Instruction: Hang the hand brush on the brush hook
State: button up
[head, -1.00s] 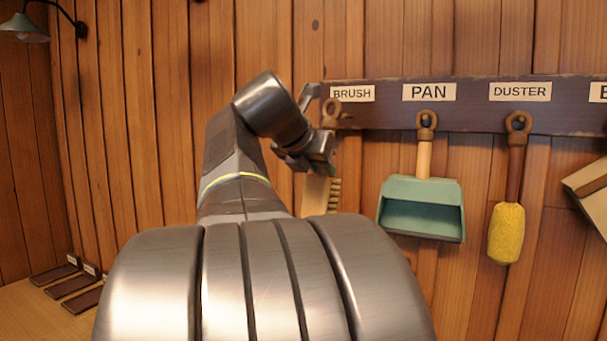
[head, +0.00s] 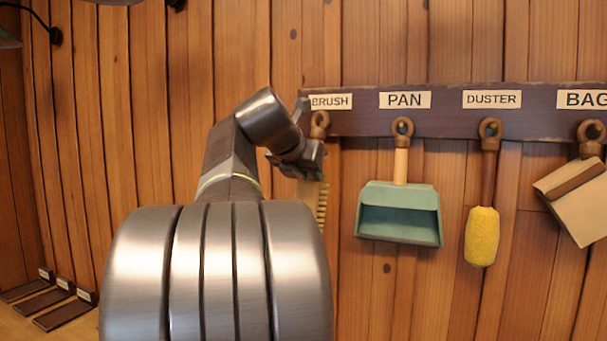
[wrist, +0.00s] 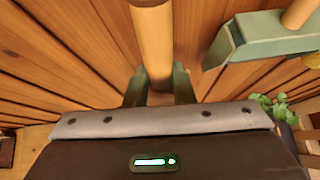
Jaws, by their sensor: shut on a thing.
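My gripper (head: 312,160) is shut on the hand brush's handle (wrist: 152,45), with one finger on each side in the wrist view. The brush hangs upright, its pale head and bristles (head: 322,205) showing below my gripper, partly behind my arm. A brown wooden ring (head: 319,124) shows above my gripper, right at the brush hook's place under the BRUSH label (head: 331,102). I cannot tell whether the ring is around the hook or just in front of it; the hook itself is mostly hidden.
The dark rail (head: 455,97) carries a green dustpan (head: 400,210), a yellow duster (head: 481,236) and a bag (head: 577,200), hung to the right. The dustpan (wrist: 265,35) is close beside the handle in the wrist view. Dark labelled plates (head: 50,300) lie at lower left.

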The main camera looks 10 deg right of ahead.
jog(key=shift+w+d, duration=0.7)
jog(key=shift+w, duration=0.25)
grip_shut()
jog(key=shift+w+d+f+p, duration=0.4)
jog(key=shift+w+p, duration=0.1)
jog(key=shift+p, duration=0.15)
jog(key=shift+f, duration=0.15)
jog(key=o, duration=1)
grip_release()
jog(key=v, duration=1.3)
jog(key=shift+s+a+r+b, duration=0.2)
jog(key=shift+a+r+b, duration=0.05)
jog(key=shift+b, duration=0.15)
jog(key=shift+d+f, duration=0.1)
